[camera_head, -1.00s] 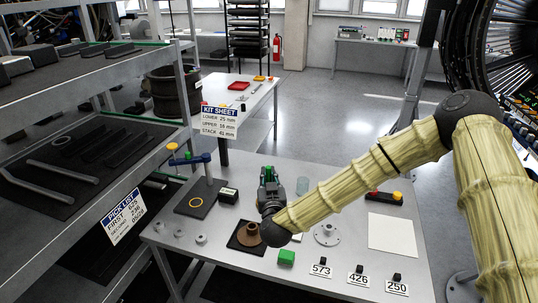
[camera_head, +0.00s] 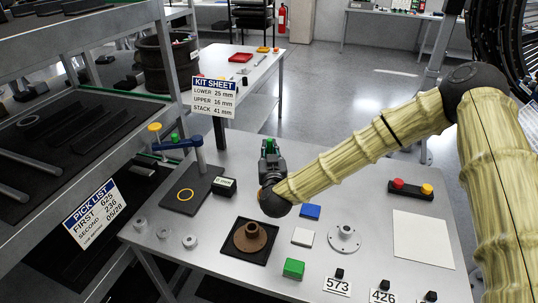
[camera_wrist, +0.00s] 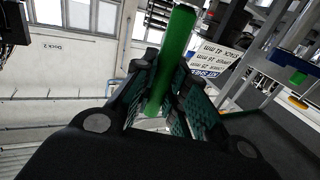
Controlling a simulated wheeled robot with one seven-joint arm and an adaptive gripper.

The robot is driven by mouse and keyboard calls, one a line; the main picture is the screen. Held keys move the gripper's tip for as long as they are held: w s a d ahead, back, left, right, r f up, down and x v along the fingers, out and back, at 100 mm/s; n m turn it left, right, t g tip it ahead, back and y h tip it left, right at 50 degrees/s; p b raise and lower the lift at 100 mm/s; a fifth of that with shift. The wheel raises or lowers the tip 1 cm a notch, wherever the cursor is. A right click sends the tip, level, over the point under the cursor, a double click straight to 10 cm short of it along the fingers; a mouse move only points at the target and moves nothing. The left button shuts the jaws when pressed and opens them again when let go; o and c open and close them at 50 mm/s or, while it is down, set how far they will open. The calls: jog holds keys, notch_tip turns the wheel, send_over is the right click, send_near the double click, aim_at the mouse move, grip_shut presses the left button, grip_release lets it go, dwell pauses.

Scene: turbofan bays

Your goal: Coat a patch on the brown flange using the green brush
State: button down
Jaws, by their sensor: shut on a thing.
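The brown flange (camera_head: 250,239) lies on a black square tray (camera_head: 272,255) near the front of the grey table, its hub pointing up. My gripper (camera_head: 269,152) is beyond the flange in the head view, raised above the table and apart from it. It is shut on the green brush (camera_wrist: 174,55), whose green handle runs between the fingers in the wrist view. Only a small green part of the brush (camera_head: 270,144) shows in the head view. I cannot make out its bristles. No coated patch can be made out on the flange.
Blue (camera_head: 310,212), white (camera_head: 303,237) and green (camera_head: 293,269) blocks and a grey flange (camera_head: 344,239) stand right of the brown flange. A blue-armed stand (camera_head: 178,144) is at left. A white sheet (camera_head: 422,239) lies at right. A shelf rack (camera_head: 95,190) borders the left.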

jog(key=shift+w+d+f, duration=0.1)
jog(key=shift+w+f, duration=0.05)
jog(key=shift+f, duration=0.25)
jog(key=shift+f+b, duration=1.75)
jog(key=shift+f, duration=1.65)
jog(key=shift+r+p, duration=1.55)
jog(key=shift+r, duration=2)
